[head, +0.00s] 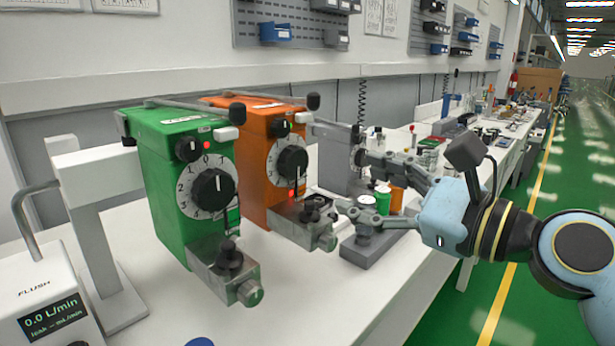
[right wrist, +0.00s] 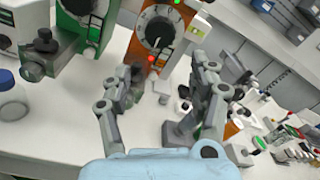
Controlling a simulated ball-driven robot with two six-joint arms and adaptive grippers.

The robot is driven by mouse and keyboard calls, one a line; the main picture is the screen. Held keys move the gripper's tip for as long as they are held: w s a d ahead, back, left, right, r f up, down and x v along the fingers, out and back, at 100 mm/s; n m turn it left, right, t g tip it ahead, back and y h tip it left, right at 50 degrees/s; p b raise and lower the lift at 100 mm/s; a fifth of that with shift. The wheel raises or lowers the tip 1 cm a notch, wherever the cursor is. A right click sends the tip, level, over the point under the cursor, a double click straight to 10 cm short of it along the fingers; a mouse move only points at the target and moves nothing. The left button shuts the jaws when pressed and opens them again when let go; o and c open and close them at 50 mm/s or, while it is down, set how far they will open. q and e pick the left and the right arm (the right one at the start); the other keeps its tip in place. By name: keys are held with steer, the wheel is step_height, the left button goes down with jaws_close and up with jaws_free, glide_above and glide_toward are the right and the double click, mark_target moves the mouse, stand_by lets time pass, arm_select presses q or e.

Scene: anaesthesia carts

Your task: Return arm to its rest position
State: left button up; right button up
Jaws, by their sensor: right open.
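My right gripper (head: 357,184) reaches in from the right in the head view. Its fingers are spread in front of the grey unit and to the right of the orange vaporizer (head: 287,160). In the right wrist view the open gripper (right wrist: 165,85) has nothing held between its fingers, and the orange vaporizer (right wrist: 150,35) lies beyond them. The lower finger overlaps the grey stand in the head view; I cannot tell whether they touch. My left gripper is in neither view.
A green vaporizer (head: 170,145) hangs left of the orange one. A grey unit (head: 335,155) and a grey stand (head: 367,250) are close to my right gripper. A flush device (head: 45,295) stands at front left. The green floor (head: 560,290) on the right is open.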

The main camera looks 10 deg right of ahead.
steer(key=s+d+r+m+t+h, duration=0.1)
steer(key=d+r+m+t+h, duration=0.35)
steer(key=m, duration=0.75)
steer(key=s+d+r+m+t+h, duration=0.2)
steer(key=d+m+h, duration=0.55)
steer(key=m, duration=0.55)
steer(key=s+d+f+m+g+h, duration=0.45)
steer(key=d+f+m+g, duration=0.2)
steer(key=f+m, duration=0.5)
steer(key=s+a+f+m+g+y, duration=0.3)
steer(key=s+a+f+m+g, duration=0.25)
steer(key=s+f, duration=0.2)
steer(key=s+a+f+m+g+y, duration=0.35)
steer(key=s+f+m+g, duration=0.2)
steer(key=s+f, duration=0.2)
step_height(320, 180, down, 26)
steer(key=s+d+g+b, duration=0.2)
steer(key=s, duration=0.1)
steer(key=s+d+f+g, duration=0.1)
steer(key=s+f, duration=1.7)
steer(key=shift+s+f+b, duration=0.15)
steer(key=shift+f+b, duration=0.1)
steer(key=shift+b, duration=0.2)
